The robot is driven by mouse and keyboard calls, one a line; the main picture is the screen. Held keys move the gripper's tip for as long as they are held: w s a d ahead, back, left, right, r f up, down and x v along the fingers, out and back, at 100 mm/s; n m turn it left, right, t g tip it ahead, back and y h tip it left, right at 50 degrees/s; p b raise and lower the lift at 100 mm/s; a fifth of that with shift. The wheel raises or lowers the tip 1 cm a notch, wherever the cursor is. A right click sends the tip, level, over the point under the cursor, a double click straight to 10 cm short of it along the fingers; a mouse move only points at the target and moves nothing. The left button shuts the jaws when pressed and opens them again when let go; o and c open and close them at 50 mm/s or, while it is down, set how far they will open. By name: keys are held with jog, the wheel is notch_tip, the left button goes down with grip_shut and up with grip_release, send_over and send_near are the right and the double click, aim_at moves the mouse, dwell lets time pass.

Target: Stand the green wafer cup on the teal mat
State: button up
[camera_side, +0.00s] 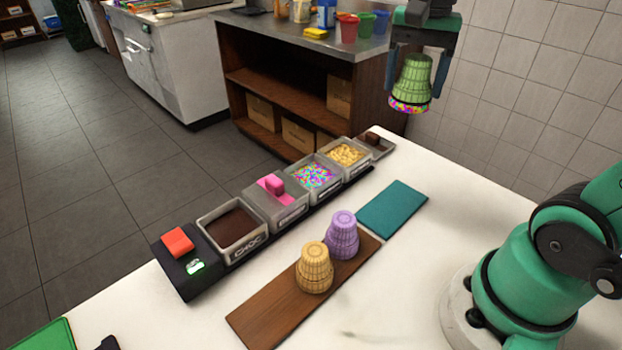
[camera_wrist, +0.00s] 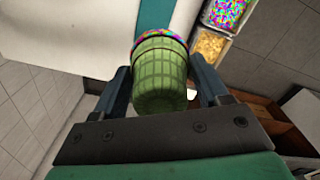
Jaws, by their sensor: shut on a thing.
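The green wafer cup (camera_side: 413,78) is held between the fingers of my gripper (camera_side: 411,88), high above the counter. It is upside down, with its rim facing down and coated in colored sprinkles. In the wrist view the green wafer cup (camera_wrist: 159,85) sits between the two fingers of my gripper (camera_wrist: 160,85), its sprinkled rim pointing away from the camera. The teal mat (camera_side: 392,209) lies bare on the white counter, well below the cup. In the wrist view a teal strip (camera_wrist: 160,14) shows partly behind the cup.
Yellow (camera_side: 314,268) and purple (camera_side: 342,236) wafer cups stand upside down on a brown board (camera_side: 266,312). A row of topping bins runs behind, including sprinkles (camera_side: 314,176), a yellow topping (camera_side: 345,155) and chocolate (camera_side: 232,226). Free counter (camera_side: 440,240) lies right of the mat.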

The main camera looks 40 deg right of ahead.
jog(key=shift+s+r, duration=0.1)
jog(key=shift+s, duration=0.4)
jog(key=shift+s+d+f, duration=0.1)
jog(key=shift+f, duration=0.15)
notch_tip(320, 180, down, 19)
jog(key=shift+f, duration=0.15)
jog(key=o, duration=0.5)
jog(key=shift+f, duration=0.15)
jog(key=o, duration=0.4)
